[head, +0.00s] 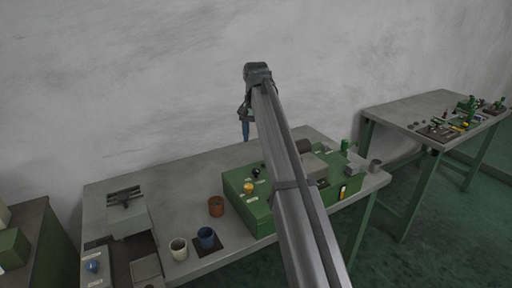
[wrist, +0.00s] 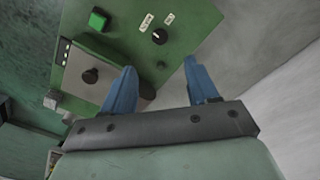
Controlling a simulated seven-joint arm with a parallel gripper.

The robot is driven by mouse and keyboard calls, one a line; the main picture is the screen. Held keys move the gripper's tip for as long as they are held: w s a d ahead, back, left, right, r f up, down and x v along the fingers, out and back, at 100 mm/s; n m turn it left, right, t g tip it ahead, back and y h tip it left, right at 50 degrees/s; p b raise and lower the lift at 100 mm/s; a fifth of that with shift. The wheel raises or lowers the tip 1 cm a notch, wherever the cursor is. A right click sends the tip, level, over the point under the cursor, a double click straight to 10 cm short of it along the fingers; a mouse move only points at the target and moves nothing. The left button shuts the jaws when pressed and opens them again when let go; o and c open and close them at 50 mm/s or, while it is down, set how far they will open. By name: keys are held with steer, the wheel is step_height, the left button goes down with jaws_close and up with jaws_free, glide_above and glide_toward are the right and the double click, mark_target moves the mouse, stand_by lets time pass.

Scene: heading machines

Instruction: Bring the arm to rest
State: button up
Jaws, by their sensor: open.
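My gripper (wrist: 160,85) is open and empty in the wrist view, its two blue fingers apart. In the head view my arm reaches up and away over the workbench, and my gripper (head: 246,131) hangs at its far end, above the back of the bench. The green machine (head: 236,187) on the bench is partly hidden behind my arm. In the wrist view the green machine (wrist: 190,22) lies beyond the fingers, with a black knob and a green button.
A grey machine (head: 126,215) stands at left. A second bench (head: 396,112) is at right. Free air surrounds my gripper before the wall.

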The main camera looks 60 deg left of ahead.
steer(key=shift+r, duration=0.7)
steer(key=shift+w, duration=0.1)
